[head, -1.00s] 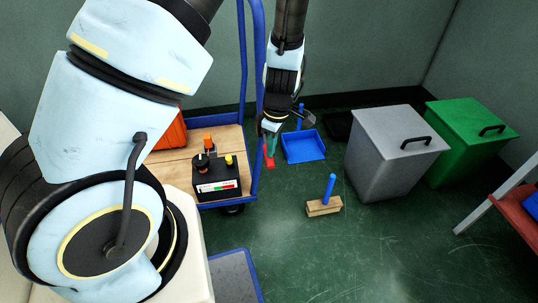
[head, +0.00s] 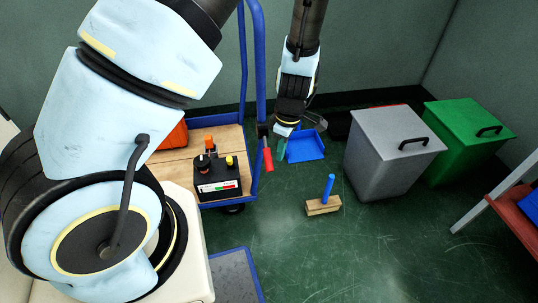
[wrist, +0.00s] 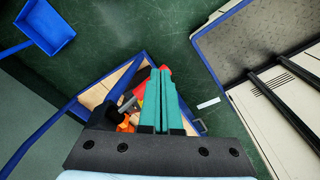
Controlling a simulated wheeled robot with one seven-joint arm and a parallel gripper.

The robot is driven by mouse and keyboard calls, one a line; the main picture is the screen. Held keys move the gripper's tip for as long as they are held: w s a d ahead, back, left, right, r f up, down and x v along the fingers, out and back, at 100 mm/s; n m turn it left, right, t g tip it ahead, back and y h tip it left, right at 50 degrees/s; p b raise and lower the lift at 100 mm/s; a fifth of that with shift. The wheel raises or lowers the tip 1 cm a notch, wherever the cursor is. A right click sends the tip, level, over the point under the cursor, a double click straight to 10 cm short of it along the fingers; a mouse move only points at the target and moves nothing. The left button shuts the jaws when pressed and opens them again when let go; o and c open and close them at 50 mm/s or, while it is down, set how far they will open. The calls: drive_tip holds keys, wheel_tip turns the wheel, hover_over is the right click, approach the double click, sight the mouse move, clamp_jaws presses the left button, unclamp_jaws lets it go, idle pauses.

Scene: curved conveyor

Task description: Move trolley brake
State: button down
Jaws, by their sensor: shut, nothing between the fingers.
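The trolley brake is a red-handled lever (head: 267,160) hanging from a dark mount on the trolley's blue post. The trolley (head: 247,175) has a blue frame and a wooden deck. My gripper (head: 283,152) points down just right of the red handle, with its teal fingers shut and nothing between them. In the wrist view the shut fingers (wrist: 161,78) cover most of the handle, and a bit of red (wrist: 165,69) shows at their tips. I cannot tell whether the fingers touch it.
A black box with knobs (head: 216,180) and an orange case (head: 174,138) sit on the deck. A blue dustpan (head: 306,147) and a wooden brush (head: 323,207) lie on the floor. Grey (head: 390,160) and green (head: 465,145) bins stand right.

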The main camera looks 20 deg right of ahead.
wheel_tip(320, 180, up, 10)
drive_tip(key=p, duration=0.1)
drive_tip(key=shift+s+d+p, duration=0.35)
drive_tip(key=shift+p, duration=0.05)
drive_tip(key=w+a+r+m, duration=0.1)
drive_tip(key=a+r+m, duration=0.25)
drive_tip(key=a, duration=0.55)
drive_tip(key=w+a+r+m+h, duration=0.1)
drive_tip(key=a+r+m, duration=0.3)
drive_tip(key=a, duration=0.6)
drive_tip(key=w+a+r+m, duration=0.25)
drive_tip(key=a+r, duration=0.35)
drive_tip(key=a, duration=0.3)
wheel_tip(320, 180, up, 12)
drive_tip(key=p, duration=1.2)
drive_tip(key=shift+s+d+f+t, duration=0.15)
drive_tip(key=shift+s+t, duration=0.25)
drive_tip(key=shift+s, duration=0.05)
